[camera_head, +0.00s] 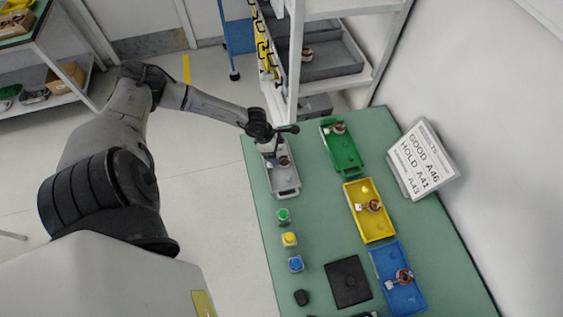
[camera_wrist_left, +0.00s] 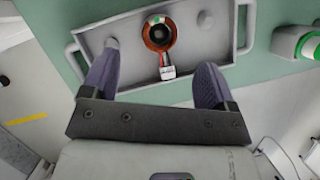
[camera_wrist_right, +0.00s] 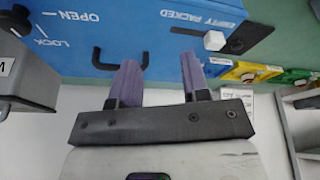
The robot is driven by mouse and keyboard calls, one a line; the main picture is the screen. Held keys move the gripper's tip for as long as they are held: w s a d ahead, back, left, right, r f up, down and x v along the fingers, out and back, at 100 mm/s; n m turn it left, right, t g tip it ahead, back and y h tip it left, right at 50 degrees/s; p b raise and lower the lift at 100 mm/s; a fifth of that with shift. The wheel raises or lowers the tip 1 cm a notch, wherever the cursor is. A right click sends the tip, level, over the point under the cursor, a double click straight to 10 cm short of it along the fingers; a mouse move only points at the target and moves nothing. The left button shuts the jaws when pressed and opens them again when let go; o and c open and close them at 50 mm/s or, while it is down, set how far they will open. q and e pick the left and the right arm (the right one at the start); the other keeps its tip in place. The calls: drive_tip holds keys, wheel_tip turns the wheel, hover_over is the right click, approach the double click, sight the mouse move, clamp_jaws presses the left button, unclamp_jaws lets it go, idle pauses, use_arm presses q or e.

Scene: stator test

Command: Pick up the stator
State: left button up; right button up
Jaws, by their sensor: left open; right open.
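In the left wrist view a stator (camera_wrist_left: 159,33), a copper-coloured ring with a dark centre and a white label tag, lies in a grey tray (camera_wrist_left: 215,50). My left gripper (camera_wrist_left: 155,68) is open and empty, its fingers to either side of the tag, with the ring further ahead. In the head view the left gripper (camera_head: 273,147) is over the grey tray (camera_head: 284,184), partly covering the stator (camera_head: 284,161). Other stators lie in the green tray (camera_head: 346,156), yellow tray (camera_head: 378,230) and blue tray (camera_head: 408,298). My right gripper (camera_wrist_right: 158,72) is open and empty.
Green (camera_head: 283,215), yellow (camera_head: 289,239) and blue (camera_head: 296,264) buttons line the table's left side, near a black pad (camera_head: 348,281). A sign (camera_head: 424,158) stands at right, a shelf rack behind. The right wrist view shows a blue panel (camera_wrist_right: 150,25) ahead.

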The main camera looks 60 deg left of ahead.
sight(286, 162)
use_arm(q)
drive_tip(key=shift+x, duration=3.4)
use_arm(e)
drive_tip(key=shift+a, duration=0.15)
use_arm(q)
drive_tip(key=shift+s, duration=0.1)
drive_tip(key=c, duration=1.1)
drive_tip(key=shift+o, duration=0.2)
drive_tip(key=shift+r, duration=0.1)
